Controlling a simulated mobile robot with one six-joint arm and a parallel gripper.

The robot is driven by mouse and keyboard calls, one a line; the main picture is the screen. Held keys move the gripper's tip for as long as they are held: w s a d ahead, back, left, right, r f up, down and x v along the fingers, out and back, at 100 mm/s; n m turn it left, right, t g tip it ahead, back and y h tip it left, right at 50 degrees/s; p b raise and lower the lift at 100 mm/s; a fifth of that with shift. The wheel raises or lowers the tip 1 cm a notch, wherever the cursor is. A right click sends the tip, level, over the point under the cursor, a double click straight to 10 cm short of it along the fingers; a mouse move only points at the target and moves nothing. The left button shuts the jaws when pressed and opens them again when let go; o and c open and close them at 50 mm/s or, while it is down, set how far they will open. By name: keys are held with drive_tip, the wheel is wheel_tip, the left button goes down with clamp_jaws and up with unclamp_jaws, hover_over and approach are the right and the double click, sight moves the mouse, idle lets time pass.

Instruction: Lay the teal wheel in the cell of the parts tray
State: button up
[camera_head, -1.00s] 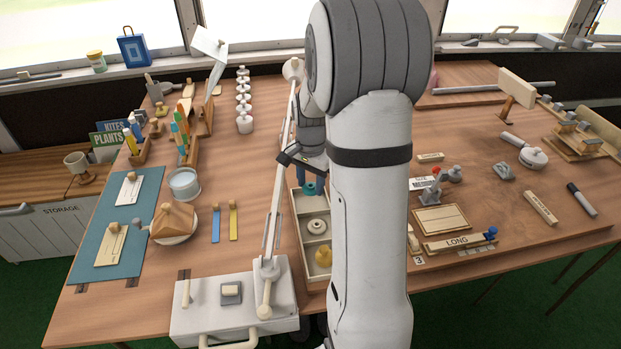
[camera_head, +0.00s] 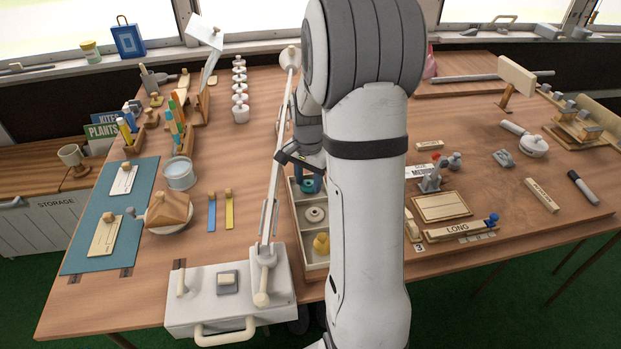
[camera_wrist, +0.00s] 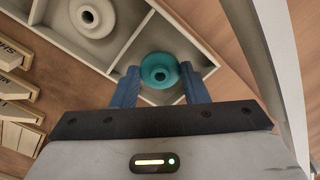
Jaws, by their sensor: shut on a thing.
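The teal wheel (camera_wrist: 160,71) sits between the two blue fingertips of my gripper (camera_wrist: 160,84) in the wrist view. The gripper is shut on it. In the head view the wheel (camera_head: 307,186) shows at the far cell of the parts tray (camera_head: 325,264), partly hidden by my gripper (camera_head: 311,184) and arm. The wrist view shows the wheel over or in a corner cell of the tray (camera_wrist: 125,46); I cannot tell whether it touches the floor.
A white lamp base (camera_head: 228,297) stands left of the tray, its long arm rising close beside my gripper. A board marked LONG (camera_head: 458,230) and a wooden frame (camera_head: 440,207) lie to the right. Blue and yellow strips (camera_head: 229,209) lie on the left, with bare table around them.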

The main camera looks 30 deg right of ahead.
drive_tip(key=shift+f, duration=0.5)
drive_tip(key=o, duration=1)
drive_tip(key=shift+o, duration=0.7)
drive_tip(key=o, duration=0.3)
drive_tip(key=shift+o, duration=0.2)
drive_tip(key=shift+w+r, duration=0.1)
drive_tip(key=shift+r, duration=0.05)
